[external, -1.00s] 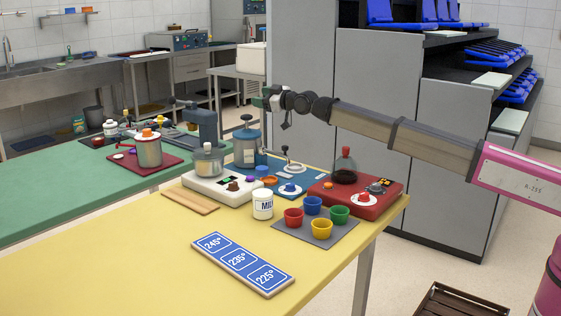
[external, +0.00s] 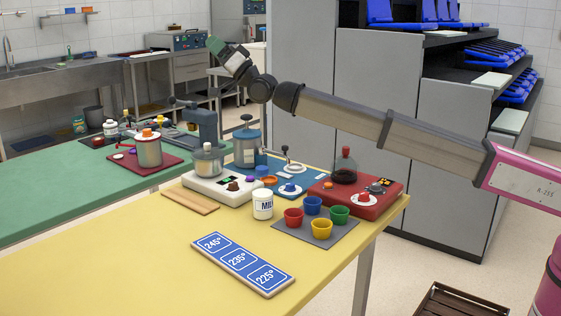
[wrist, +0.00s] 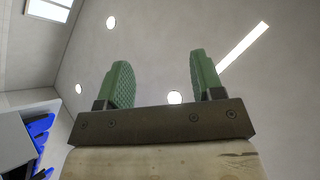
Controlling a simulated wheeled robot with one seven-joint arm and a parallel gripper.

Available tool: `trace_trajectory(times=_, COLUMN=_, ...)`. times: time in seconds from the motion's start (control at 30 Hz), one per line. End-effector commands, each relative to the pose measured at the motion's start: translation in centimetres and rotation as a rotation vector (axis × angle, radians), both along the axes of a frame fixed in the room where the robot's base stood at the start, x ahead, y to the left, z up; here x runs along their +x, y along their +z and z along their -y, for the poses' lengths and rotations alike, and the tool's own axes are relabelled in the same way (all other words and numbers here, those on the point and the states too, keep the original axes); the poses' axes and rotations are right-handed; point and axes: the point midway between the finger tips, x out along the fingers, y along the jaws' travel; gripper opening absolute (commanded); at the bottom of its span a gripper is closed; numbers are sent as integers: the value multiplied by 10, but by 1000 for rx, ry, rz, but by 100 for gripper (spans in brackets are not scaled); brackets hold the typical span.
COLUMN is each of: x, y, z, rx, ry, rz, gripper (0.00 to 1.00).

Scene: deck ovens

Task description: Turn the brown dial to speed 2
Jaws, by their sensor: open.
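The brown dial (external: 233,186) is a small knob on the front of a white mixer base (external: 207,189) in the external view, on the yellow table. The mark it points at is too small to read. My gripper (external: 215,45) is raised high above the table and well above the dial, tilted up toward the ceiling. The wrist view shows its two green fingers (wrist: 157,82) apart, with nothing between them. The dial is out of sight in the wrist view.
Beside the base stand a white milk tub (external: 263,206), a blue board (external: 293,181) and a red base (external: 358,203) with a flask. Several coloured cups sit on a grey mat (external: 306,237). A blue temperature sign (external: 243,265) lies in front. The front left yellow tabletop (external: 110,275) is clear.

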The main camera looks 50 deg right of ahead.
Motion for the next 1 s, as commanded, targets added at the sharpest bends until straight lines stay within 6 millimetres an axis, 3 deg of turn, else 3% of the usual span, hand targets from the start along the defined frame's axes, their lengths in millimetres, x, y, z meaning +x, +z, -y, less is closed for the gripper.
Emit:
trace_trajectory(times=0.27, x=20, y=-20, z=-22, rx=-151, ry=-52, rz=-125, gripper=61)
trace_trajectory(times=0.57, x=46, y=-65, z=-34, rx=-436, ry=-129, rz=-310, gripper=61)
trace_trajectory(times=0.8, x=63, y=-134, z=-44, rx=-883, ry=-145, rz=-541, gripper=61)
trace_trajectory(times=1.0, x=55, y=-192, z=-43, rx=-1296, ry=-52, rz=-706, gripper=61)
